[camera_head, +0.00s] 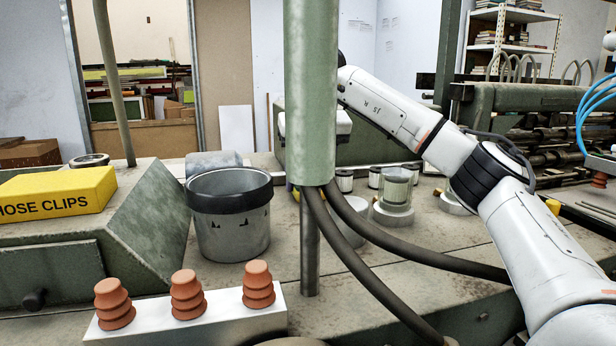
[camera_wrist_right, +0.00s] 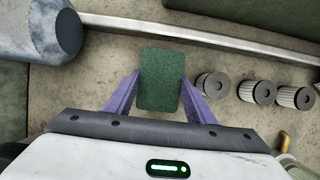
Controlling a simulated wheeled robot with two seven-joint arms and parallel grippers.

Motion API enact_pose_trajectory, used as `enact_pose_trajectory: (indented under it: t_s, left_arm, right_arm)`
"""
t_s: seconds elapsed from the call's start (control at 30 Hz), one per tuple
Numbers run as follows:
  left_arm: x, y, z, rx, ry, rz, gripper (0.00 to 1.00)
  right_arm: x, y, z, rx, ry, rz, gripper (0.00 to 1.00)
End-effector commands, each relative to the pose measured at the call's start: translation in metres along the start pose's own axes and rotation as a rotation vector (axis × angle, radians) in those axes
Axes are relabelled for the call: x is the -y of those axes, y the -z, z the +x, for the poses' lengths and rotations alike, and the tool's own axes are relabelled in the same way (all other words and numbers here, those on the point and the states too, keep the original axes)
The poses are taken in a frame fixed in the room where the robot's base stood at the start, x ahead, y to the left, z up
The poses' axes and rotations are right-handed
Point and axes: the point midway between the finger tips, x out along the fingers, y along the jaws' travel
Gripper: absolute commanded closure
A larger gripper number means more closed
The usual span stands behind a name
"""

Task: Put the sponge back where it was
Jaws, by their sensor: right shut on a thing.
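A dark green sponge (camera_wrist_right: 160,62) is between the two purple fingers of my right gripper (camera_wrist_right: 160,88) in the right wrist view. The gripper is shut on it, and the sponge sticks out past the fingertips over the dusty bench top. I cannot tell how high above the bench it is. In the head view my right arm (camera_head: 400,108) reaches in from the right, and the gripper and sponge are mostly hidden behind a thick green post (camera_head: 312,90). My left gripper is not in view.
Several ribbed filter cylinders (camera_wrist_right: 258,92) stand right of the sponge. A metal rail (camera_wrist_right: 200,35) runs beyond it. A grey bucket (camera_head: 232,225), a yellow hose-clips box (camera_head: 60,190), a white block (camera_head: 240,318) with red suction cups and dark hoses (camera_head: 350,250) crowd the front.

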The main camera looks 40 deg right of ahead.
Motion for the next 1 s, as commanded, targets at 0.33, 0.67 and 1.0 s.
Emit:
enact_pose_trajectory:
  t_s: [0.33, 0.67, 1.0]
  left_arm:
    - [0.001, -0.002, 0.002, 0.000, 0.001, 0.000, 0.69]
    - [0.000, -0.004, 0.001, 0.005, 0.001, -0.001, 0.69]
    - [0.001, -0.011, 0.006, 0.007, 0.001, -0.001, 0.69]
  right_arm:
    - [0.000, 0.002, 0.004, 0.001, 0.000, 0.000, 0.40]
    - [0.000, 0.002, 0.004, 0.000, 0.000, 0.000, 0.32]
    - [-0.001, 0.005, -0.033, 0.004, -0.003, 0.000, 0.32]
